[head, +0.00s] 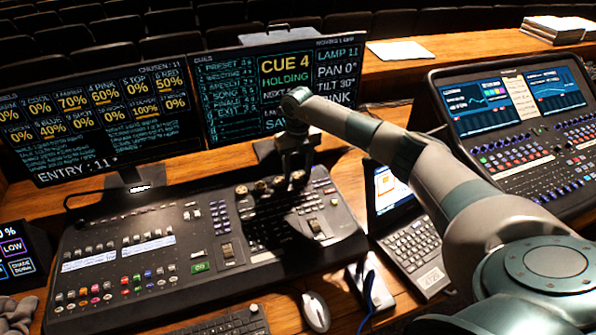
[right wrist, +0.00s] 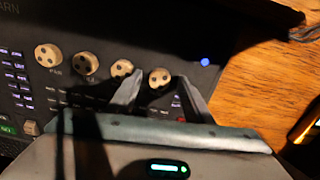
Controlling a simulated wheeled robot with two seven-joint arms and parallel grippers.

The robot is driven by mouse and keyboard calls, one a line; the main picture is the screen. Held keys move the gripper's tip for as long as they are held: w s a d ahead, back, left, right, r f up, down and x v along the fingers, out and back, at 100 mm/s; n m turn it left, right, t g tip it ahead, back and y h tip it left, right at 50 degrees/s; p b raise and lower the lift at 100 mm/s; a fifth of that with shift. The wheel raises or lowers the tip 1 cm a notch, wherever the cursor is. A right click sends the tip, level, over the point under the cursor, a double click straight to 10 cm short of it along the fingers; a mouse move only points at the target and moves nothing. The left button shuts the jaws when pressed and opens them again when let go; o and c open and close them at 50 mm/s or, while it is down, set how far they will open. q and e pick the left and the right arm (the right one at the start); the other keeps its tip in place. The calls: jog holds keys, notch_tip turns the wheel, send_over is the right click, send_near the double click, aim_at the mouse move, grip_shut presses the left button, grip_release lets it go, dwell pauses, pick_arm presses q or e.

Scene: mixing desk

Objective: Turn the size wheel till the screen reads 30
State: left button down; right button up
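A row of round tan wheels sits along the console's top edge. In the right wrist view the leftmost (right wrist: 48,55) is labelled PAN; the label of the rightmost wheel (right wrist: 159,77) is hidden, so I cannot confirm it is the size wheel. My right gripper (head: 295,174) points down at this row's right end. In the right wrist view its fingers (right wrist: 159,80) stand apart on either side of the rightmost wheel, with small visible gaps. The cue screen (head: 262,85) reads CUE 4 HOLDING, PAN 0° and TILT 30°; no size value is readable, and my arm covers its lower right.
The lighting console (head: 130,225) fills the desk's middle. A laptop (head: 415,245), a white mouse (head: 316,311) and a keyboard (head: 225,322) lie near it. A second mixing desk (head: 520,135) stands right. Another screen (head: 100,105) stands left. Papers (head: 400,50) lie on the back ledge.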

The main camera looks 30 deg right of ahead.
aim_at(298, 175)
notch_tip(298, 175, up, 17)
jog(key=b, duration=0.5)
jog(key=shift+r, duration=0.2)
dwell(0.7)
